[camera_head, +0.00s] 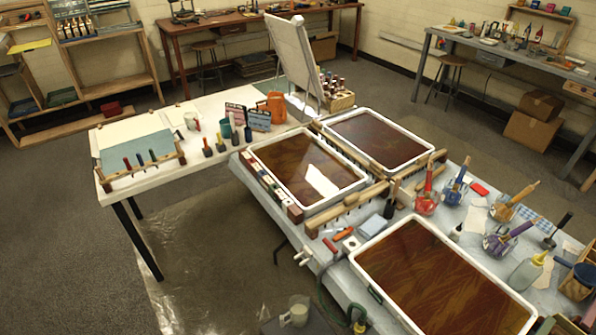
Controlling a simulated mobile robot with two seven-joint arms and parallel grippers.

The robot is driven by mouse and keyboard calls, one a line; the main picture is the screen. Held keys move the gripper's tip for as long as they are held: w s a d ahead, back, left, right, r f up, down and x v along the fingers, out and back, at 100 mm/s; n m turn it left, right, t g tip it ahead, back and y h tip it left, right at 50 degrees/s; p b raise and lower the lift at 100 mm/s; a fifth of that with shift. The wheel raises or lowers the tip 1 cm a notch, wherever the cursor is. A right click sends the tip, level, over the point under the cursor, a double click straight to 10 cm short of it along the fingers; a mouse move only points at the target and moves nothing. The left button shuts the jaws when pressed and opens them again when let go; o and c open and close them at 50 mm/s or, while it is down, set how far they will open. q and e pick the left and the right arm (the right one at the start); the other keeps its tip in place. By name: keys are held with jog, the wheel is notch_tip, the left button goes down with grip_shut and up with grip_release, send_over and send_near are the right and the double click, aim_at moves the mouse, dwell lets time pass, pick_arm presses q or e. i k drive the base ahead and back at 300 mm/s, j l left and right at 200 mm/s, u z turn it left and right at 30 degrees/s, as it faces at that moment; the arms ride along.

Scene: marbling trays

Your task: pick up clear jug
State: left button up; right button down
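A pale, see-through jug (298,311) stands upright at the bottom edge of the view, left of the near marbling tray. Its handle seems to be on its left side. It rests on a dark surface (270,326) that the frame cuts off. Neither of my grippers shows in this view, and nothing is seen touching the jug.
Right of the jug is a covered table with marbling trays (352,262), jars of brushes, and bottles. A white table (150,186) stands behind left; plastic-covered floor (200,270) is open.

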aim_at(298, 312)
jog(key=z, duration=0.25)
jog(key=i+j+z, duration=0.1)
jog(key=j+z, duration=1.05)
jog(key=j, duration=0.85)
jog(key=k+j, duration=0.1)
jog(key=j, duration=1.05)
jog(key=i+j, duration=0.15)
jog(key=j, duration=0.2)
jog(key=i+j, duration=0.2)
jog(key=j, duration=0.2)
